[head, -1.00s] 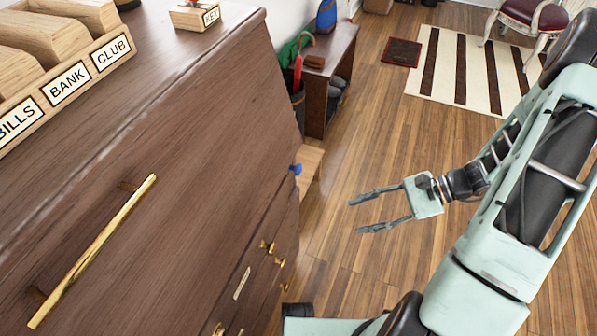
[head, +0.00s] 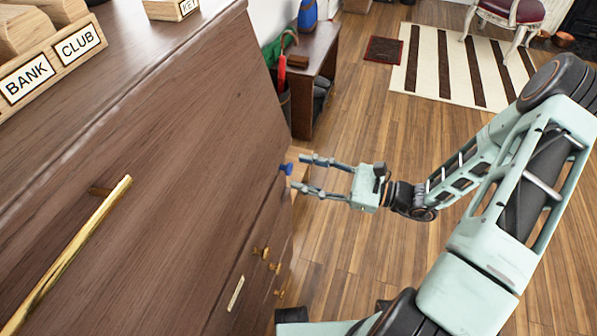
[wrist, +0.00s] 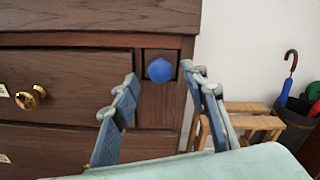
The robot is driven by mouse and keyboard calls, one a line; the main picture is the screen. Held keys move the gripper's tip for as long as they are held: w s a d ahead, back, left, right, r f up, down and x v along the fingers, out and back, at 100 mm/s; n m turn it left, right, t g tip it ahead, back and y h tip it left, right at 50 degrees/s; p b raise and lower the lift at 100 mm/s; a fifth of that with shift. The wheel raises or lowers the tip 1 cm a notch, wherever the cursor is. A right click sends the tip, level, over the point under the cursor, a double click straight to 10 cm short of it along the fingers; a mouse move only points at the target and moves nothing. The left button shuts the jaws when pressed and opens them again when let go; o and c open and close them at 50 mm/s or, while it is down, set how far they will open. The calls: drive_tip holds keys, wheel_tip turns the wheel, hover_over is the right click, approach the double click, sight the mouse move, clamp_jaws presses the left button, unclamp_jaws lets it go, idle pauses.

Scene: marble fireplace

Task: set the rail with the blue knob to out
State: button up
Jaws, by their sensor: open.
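The blue knob (head: 286,168) sticks out from the right end of the dark wooden cabinet's front. In the wrist view the blue knob (wrist: 160,70) sits on a narrow wooden rail (wrist: 161,104) beside a drawer. How far the rail stands out I cannot tell. My gripper (head: 298,173) is open and empty, its fingertips close to the knob. In the wrist view my gripper (wrist: 160,78) has one finger on each side of the knob, with gaps between; I see no contact.
Drawers with brass knobs (wrist: 30,97) lie left of the rail. A light wooden stool (wrist: 250,122) and an umbrella bin (wrist: 296,125) stand to the right. A long brass handle (head: 70,255) juts from the cabinet. Wooden floor (head: 385,125) is open to the right.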

drive_tip(key=shift+x, duration=1.1)
drive_tip(key=shift+d, duration=0.1)
clamp_jaws()
